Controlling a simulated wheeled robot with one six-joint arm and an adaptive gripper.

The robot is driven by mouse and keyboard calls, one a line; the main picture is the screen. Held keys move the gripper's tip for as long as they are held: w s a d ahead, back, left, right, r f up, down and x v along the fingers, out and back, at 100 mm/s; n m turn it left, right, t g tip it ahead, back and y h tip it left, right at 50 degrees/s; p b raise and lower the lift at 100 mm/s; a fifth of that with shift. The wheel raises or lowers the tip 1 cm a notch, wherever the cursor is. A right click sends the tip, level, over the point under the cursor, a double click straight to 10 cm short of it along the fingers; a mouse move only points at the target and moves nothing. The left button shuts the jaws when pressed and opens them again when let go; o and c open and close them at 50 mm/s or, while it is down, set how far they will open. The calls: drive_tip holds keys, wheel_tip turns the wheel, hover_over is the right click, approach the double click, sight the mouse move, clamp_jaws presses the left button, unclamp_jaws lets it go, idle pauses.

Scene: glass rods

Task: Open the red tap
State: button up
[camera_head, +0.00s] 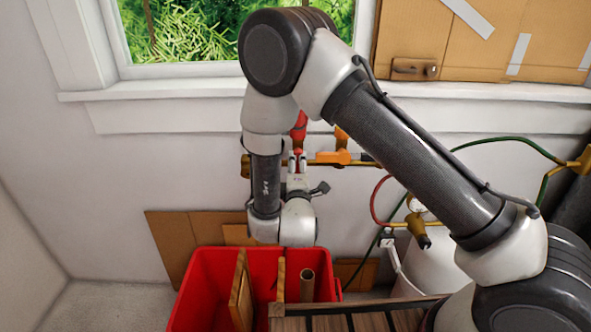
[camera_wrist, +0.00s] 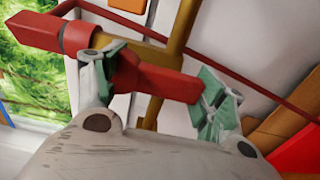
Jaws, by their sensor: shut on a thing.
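The red tap (camera_head: 299,128) shows on the brass pipe (camera_head: 320,160) below the window sill, partly hidden by my arm. In the wrist view its red handle (camera_wrist: 155,80) lies between the two green-grey fingertips of my gripper (camera_wrist: 155,92). The left fingertip covers part of the red. A longer red piece (camera_wrist: 48,36) reaches past that finger to the upper left. In the head view my gripper (camera_head: 297,160) is at the pipe, just below the visible red. It is shut on the handle.
An orange tap (camera_head: 341,146) sits on the pipe just right of the red one. A red bin (camera_head: 210,290) with boards stands below. Red and green hoses (camera_head: 505,139) and a white cylinder (camera_head: 425,265) are at the right. The wall left of my arm is clear.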

idle(0.5)
drive_tip(key=o, duration=1.5)
drive_tip(key=shift+c, duration=0.2)
drive_tip(key=shift+s, duration=0.15)
drive_tip(key=s, duration=1.1)
drive_tip(key=shift+s+a, duration=0.2)
drive_tip(key=shift+s, duration=0.2)
